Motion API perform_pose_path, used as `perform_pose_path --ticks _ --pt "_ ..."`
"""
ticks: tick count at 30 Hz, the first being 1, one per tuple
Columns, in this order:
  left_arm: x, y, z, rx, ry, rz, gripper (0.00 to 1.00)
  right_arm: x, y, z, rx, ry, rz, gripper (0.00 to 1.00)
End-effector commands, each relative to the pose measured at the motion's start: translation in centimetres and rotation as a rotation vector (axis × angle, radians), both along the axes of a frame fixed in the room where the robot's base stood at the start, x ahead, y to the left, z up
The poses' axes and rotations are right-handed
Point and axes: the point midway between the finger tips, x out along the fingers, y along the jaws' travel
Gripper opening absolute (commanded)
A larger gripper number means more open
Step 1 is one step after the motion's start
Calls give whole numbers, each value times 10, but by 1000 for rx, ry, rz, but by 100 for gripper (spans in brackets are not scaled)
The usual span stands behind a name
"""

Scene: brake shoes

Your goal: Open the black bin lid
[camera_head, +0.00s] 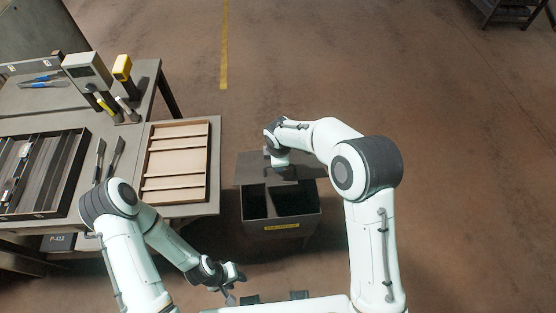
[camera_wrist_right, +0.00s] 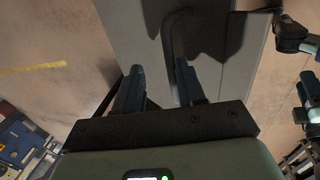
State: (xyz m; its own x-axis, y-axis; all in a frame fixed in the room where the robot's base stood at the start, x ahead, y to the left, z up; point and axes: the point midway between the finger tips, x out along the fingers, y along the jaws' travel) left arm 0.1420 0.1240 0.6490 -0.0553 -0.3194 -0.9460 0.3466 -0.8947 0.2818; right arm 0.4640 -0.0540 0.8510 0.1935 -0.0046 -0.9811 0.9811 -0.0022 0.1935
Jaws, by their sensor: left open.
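The black bin (camera_head: 281,227) stands on the floor right of the workbench in the head view, with a yellow label on its front. Two dark openings show in its front part. Its grey lid (camera_head: 251,169) covers the back part; whether it is tilted cannot be told. My right gripper (camera_head: 278,163) is over the lid, its fingers largely hidden in the head view. In the right wrist view, the right gripper's fingers (camera_wrist_right: 160,82) are apart, with a dark curved handle (camera_wrist_right: 168,38) on the lid close ahead of them. My left gripper (camera_head: 234,288) is open and empty, low in front of the bin.
The workbench (camera_head: 215,160) at left bears a wooden divided tray (camera_head: 177,162), a dark tray (camera_head: 40,172) and a yellow-topped device (camera_head: 122,67). The floor right of and behind the bin is clear. A dark rack (camera_head: 508,12) stands far right.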

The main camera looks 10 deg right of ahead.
Motion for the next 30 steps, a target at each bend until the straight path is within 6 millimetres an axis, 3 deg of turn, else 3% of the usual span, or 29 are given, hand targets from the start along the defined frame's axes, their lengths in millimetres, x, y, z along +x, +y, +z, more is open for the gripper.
perform_pose_path --ticks 10,14,30 --pt "0 0 0 0 0 0 43 1 2 4 5 -5 1 36" --pt "0 0 0 0 0 0 43 -1 3 15 6 -7 1 36" --pt "2 0 2 0 -2 0 43 -23 2 119 4 -5 1 36"
